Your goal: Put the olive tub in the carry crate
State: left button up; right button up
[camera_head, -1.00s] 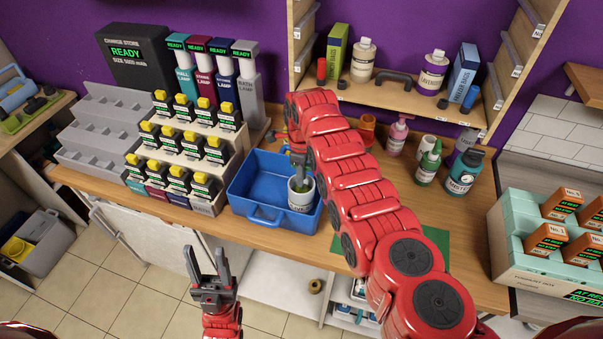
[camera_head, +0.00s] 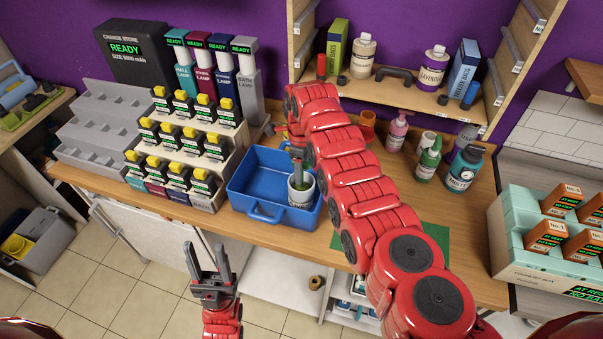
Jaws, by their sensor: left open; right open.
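The olive tub (camera_head: 301,194) is a pale grey pot with something green showing at its open top. It stands inside the blue carry crate (camera_head: 268,211), at the crate's right front corner. My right gripper (camera_head: 298,166) reaches down from above, with its dark fingers at the tub's top. It is open, though the fingers are small and partly hidden by my red arm. Whether they touch the tub I cannot tell. My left gripper (camera_head: 208,262) is open and empty, in front of the bench and below its edge, pointing up.
A tiered rack of yellow-topped batteries (camera_head: 185,150) stands left of the crate. Bottles, including a teal one (camera_head: 465,170), stand to the right, past my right arm. A shelf (camera_head: 400,95) is behind. The crate's left part is empty.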

notch_tip(320, 180, up, 9)
jog(key=b, duration=0.3)
jog(key=shift+r+b, duration=0.15)
jog(key=shift+b, duration=0.25)
jog(key=shift+s+r, duration=0.1)
jog(key=shift+r, duration=0.5)
